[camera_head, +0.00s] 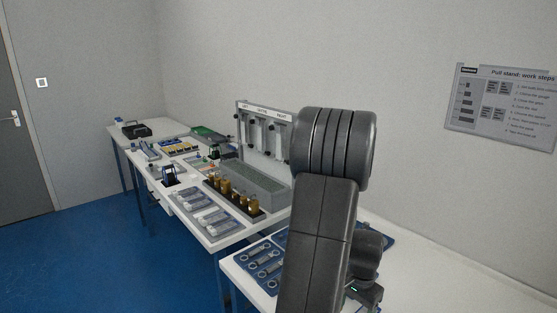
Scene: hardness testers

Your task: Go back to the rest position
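My arm (318,225) stands upright in the right half of the head view, its dark grey links large and close to the camera. It covers part of the table behind it. A wrist part with a small green light shows low at the right of the arm. My gripper's fingers cannot be made out, so I cannot see whether they are open or shut or whether they hold anything.
A long white table (203,232) runs along the wall with a pull stand (264,112), a grey block (252,188), brass-coloured pieces (226,188) and small trays. A nearer table bears a blue tray of wrench-like parts (262,262). Blue floor (90,260) is clear at left.

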